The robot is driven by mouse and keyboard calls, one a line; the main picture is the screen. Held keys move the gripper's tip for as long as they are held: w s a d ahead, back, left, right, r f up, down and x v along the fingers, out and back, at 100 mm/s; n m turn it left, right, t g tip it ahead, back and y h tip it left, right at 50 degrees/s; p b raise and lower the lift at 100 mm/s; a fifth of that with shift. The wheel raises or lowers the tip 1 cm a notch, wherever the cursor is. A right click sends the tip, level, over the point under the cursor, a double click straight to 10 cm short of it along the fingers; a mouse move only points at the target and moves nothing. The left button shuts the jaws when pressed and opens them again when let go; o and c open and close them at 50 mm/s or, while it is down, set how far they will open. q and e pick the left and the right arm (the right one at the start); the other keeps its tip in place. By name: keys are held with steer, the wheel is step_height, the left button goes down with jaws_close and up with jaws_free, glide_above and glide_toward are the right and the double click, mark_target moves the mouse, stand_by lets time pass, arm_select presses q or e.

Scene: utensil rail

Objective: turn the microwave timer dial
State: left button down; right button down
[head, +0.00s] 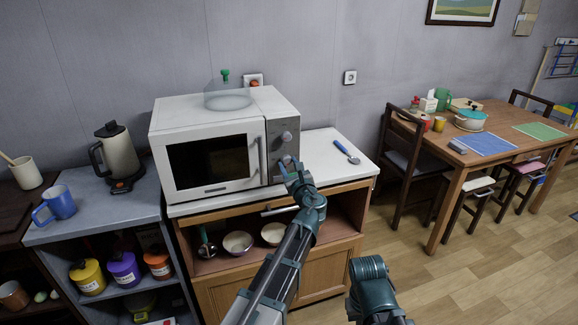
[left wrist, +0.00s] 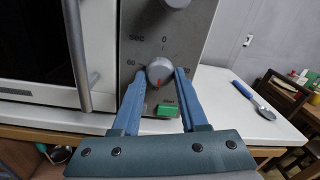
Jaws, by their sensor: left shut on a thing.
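The white microwave (head: 160,155) stands on a cabinet, its grey control panel (head: 282,125) on the right side. The panel has an upper dial (head: 286,136) and a lower dial. In the left wrist view the lower dial (left wrist: 160,69) is a grey knob with a red mark pointing roughly down, below the printed "0" and "SEC". My left gripper (head: 290,163) is at the lower part of the panel, its blue fingers on either side of this dial and shut on it. A green button (left wrist: 168,111) sits just below.
The door handle (left wrist: 76,50) stands out left of the fingers. A blue-handled spoon (head: 346,151) lies on the white counter (head: 325,146) to the right. A clear lid (head: 228,100) with a green knob rests on the microwave. A kettle (head: 118,155) stands to the left.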

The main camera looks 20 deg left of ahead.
stand_by(0.3)
arm_select(q)
steer(key=shift+c, duration=2.2)
jaws_free()
steer(key=v, duration=1.4)
